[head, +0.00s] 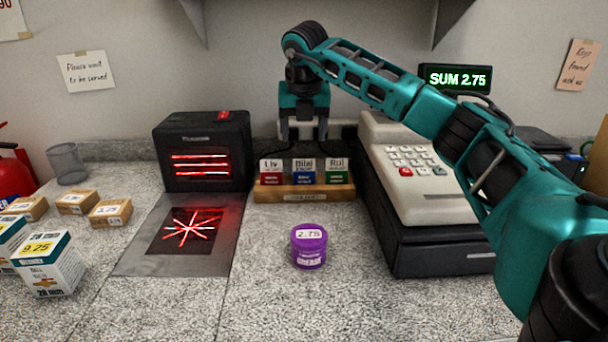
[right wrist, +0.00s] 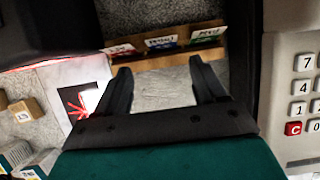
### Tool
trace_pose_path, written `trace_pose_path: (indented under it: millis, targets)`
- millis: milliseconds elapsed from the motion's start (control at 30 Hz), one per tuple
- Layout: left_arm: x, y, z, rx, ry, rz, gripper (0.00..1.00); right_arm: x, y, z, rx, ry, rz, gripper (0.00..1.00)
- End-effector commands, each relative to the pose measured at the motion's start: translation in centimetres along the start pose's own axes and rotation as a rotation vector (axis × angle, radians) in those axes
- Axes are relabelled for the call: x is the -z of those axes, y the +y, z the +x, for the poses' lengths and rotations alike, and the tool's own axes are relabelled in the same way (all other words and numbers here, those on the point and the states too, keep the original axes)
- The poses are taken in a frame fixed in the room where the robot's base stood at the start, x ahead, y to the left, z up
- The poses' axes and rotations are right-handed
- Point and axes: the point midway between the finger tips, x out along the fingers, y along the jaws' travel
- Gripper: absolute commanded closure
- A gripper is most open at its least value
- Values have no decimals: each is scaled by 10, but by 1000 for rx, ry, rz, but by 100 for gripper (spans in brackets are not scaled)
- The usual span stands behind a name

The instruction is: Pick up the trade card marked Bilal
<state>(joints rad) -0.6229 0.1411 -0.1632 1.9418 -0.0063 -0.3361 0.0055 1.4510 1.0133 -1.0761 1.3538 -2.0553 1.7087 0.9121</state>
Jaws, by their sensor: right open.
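The card marked Bilal (head: 304,171) is white over blue and stands upright in the middle of a wooden rack (head: 305,196). The Liv card (head: 271,172), white over red, stands to its left. The Rui card (head: 336,171), white over green, stands to its right. My right gripper (head: 304,136) is open and empty, above and about in line with the Bilal card. In the right wrist view the Bilal card (right wrist: 161,42) lies beyond and between the open fingers (right wrist: 164,80), apart from them. My left gripper is not in view.
A black scanner (head: 203,152) with red light stands left of the rack. A cash register (head: 410,185) stands close on the right. A purple tub (head: 309,246) sits in front. Small boxes (head: 76,202) are at the left. The counter around the tub is clear.

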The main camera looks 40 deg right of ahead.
Motion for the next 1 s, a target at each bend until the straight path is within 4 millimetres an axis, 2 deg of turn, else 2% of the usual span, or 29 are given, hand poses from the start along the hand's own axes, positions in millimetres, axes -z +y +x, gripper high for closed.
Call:
trace_pose_path:
  millis: [33,200,467,700,1000]
  targets:
    - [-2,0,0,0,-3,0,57,1,-1,12,4,3,0,30]
    - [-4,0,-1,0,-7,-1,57,0,-1,40,3,2,0,30]
    - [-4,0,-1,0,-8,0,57,0,-1,61,3,1,0,30]
    - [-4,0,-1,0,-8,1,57,0,-3,96,2,2,0,30]
    - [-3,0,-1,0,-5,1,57,0,-3,104,1,0,0,30]
